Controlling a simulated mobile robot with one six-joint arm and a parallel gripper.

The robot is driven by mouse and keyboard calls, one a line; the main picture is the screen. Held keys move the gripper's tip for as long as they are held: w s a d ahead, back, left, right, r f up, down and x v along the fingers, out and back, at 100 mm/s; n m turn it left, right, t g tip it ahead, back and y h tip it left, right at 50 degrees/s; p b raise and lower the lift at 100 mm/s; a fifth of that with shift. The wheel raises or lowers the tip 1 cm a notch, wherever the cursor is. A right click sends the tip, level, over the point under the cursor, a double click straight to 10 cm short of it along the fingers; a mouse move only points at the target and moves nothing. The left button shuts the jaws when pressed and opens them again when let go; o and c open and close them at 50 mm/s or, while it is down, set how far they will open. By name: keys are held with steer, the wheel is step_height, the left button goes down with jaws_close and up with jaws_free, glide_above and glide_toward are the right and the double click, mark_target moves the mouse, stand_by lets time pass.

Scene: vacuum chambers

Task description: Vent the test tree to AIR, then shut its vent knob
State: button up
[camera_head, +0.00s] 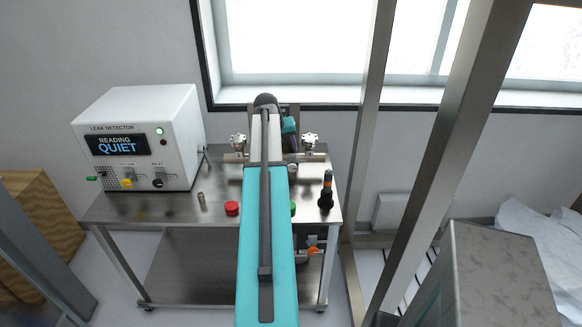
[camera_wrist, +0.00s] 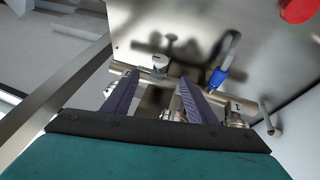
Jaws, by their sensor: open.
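The test tree, a metal pipe assembly (camera_head: 234,157), stands at the back of the steel cart, its middle hidden behind my arm. A silvery knob (camera_head: 238,141) is at its left and another knob (camera_head: 309,140) at its right. In the wrist view, my gripper (camera_wrist: 160,76) is open, its two dark fingers pointing at the tree pipework. A pale fitting (camera_wrist: 160,63) shows between the fingertips; I cannot tell whether they touch it. A second metal fitting (camera_wrist: 235,113) lies right of the fingers. I cannot read any AIR marking or tell how the vent knob is set.
The white leak detector (camera_head: 183,120) reads QUIET, with a green light. On the cart top (camera_head: 165,207) are a red cap (camera_head: 232,208), a small metal cylinder (camera_head: 201,200) and a black orange-banded tool (camera_head: 326,190). A blue-ended hose (camera_wrist: 219,77) is near the right finger. Metal posts (camera_head: 440,150) stand right.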

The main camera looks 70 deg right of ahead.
mark_target(292, 166)
steer(key=shift+p+x, duration=1.95)
steer(key=shift+x, duration=4.9)
steer(key=shift+c, duration=0.4)
steer(key=c, duration=1)
